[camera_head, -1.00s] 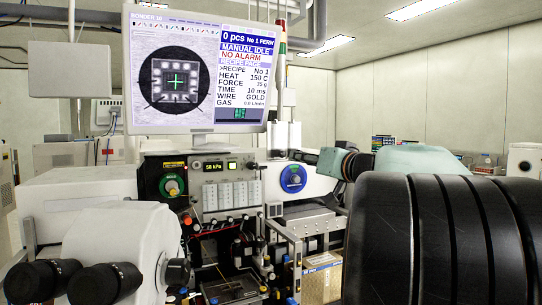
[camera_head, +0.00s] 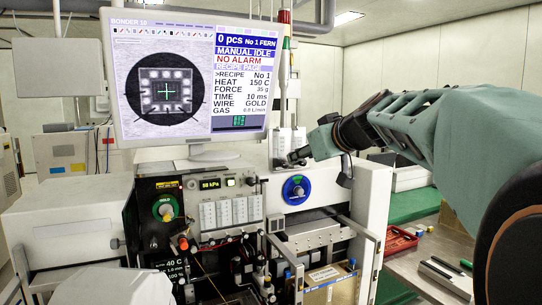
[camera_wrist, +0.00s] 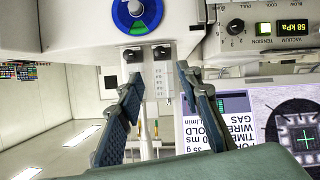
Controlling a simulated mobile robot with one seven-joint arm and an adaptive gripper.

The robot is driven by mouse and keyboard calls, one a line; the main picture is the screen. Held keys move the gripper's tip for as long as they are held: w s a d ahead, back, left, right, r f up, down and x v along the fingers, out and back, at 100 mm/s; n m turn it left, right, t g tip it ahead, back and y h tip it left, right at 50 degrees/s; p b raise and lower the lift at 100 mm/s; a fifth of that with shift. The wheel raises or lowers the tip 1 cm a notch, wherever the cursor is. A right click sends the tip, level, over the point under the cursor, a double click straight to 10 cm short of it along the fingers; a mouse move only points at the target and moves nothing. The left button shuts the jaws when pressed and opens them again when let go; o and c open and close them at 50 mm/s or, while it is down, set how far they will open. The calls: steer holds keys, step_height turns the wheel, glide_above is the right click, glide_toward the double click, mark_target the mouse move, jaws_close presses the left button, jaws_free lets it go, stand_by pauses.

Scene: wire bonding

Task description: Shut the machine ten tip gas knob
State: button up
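The bonding machine (camera_head: 335,195) stands ahead, under a screen headed "BONDER 10" (camera_head: 165,20). Two slim white gas meters (camera_head: 281,143) stand on its right part, below the signal tower. In the wrist view, which is upside down, the two meters carry a left black knob (camera_wrist: 132,55) and a right black knob (camera_wrist: 162,52). Their labels are too small to read. My gripper (camera_wrist: 158,84) is open and empty, its fingers spread toward the meters with a gap before the knobs. In the head view my gripper (camera_head: 308,150) is just right of the meters and partly hides them.
A blue round dial (camera_head: 296,190) sits on the machine front below my gripper. A green-ringed knob (camera_head: 165,208) and a row of white switches (camera_head: 230,211) lie left. The screen is close to my gripper's left. A bench with a red tray (camera_head: 400,240) stands right.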

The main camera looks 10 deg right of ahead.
mark_target(286, 163)
steer(key=p+x, duration=0.3)
steer(key=x, duration=0.7)
steer(key=shift+w+a+f, duration=0.15)
steer(key=shift+w+a, duration=0.05)
steer(key=shift+w, duration=0.05)
jaws_close()
